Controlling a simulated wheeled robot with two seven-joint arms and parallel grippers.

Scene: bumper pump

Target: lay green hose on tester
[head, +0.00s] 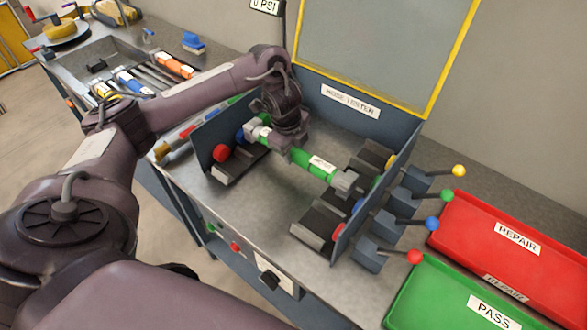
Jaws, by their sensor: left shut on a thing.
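The green hose (313,163) has grey metal end fittings and a small white label. My left gripper (276,144) is shut on it near its left part. The hose lies across the inside of the hose tester (350,101), a blue-grey walled bay, running from upper left to lower right. Its right fitting is near the right-hand dark blocks. I cannot tell whether the hose touches the blocks. A dark block (232,172) with a red knob stands at the left, and another (314,229) at the right. My right gripper is not in view.
Valve levers with yellow, green, blue and red knobs (414,257) stick out right of the tester. A red REPAIR tray (470,225) and a green PASS tray (430,290) lie beyond them. A rack of hoses (130,82) stands at the back left. The yellow-framed clear panel (380,45) is raised.

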